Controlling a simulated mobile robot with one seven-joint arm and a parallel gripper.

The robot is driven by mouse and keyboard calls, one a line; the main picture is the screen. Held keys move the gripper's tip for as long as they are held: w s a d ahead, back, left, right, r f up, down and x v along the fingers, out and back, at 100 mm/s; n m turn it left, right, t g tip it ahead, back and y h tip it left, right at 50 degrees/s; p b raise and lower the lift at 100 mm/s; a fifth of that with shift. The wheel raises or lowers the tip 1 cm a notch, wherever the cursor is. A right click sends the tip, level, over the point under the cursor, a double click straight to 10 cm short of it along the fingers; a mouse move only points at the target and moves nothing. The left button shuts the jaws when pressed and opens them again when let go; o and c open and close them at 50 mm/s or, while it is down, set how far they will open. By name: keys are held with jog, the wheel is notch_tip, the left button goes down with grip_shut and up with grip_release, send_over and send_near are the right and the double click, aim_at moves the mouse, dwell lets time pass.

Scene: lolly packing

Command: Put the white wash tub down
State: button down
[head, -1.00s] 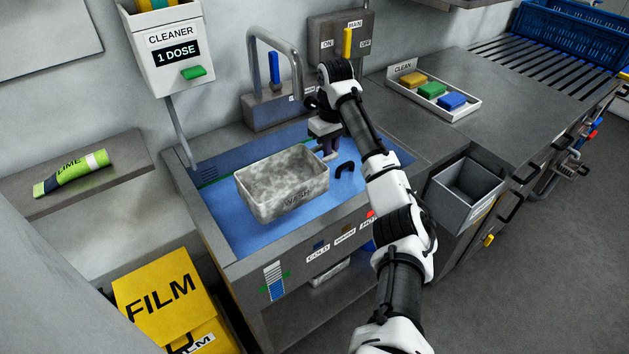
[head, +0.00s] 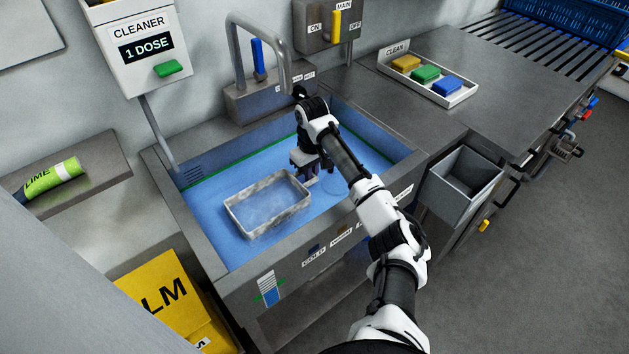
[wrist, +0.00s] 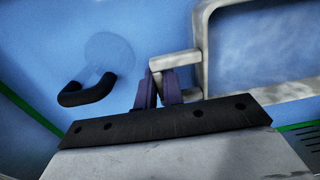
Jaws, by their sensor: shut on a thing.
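The white wash tub (head: 280,222) is low in the blue-lined sink (head: 215,240), left of my gripper (head: 312,178). Blue water shows inside the tub and around it, and only its upper rim and part of its walls stand clear. Whether its bottom touches the sink floor cannot be told. In the wrist view the tub's rim (wrist: 204,45) is at upper right, with its pale side handle (wrist: 174,61) reaching to my gripper (wrist: 166,88). The purple fingers are shut on that handle.
A black curved handle (wrist: 88,92) on a round disc lies in the sink beside my gripper. The tap (head: 284,55) stands behind the tub. A grey bin (head: 462,180) and a sponge tray (head: 470,92) are at right.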

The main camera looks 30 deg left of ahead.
jog(key=shift+f, duration=2.2)
jog(key=shift+r, duration=0.1)
jog(key=shift+s, duration=0.1)
jog(key=c, duration=1.6)
grip_release()
jog(key=shift+o, duration=0.4)
notch_tip(320, 180, up, 12)
jog(key=b, duration=0.3)
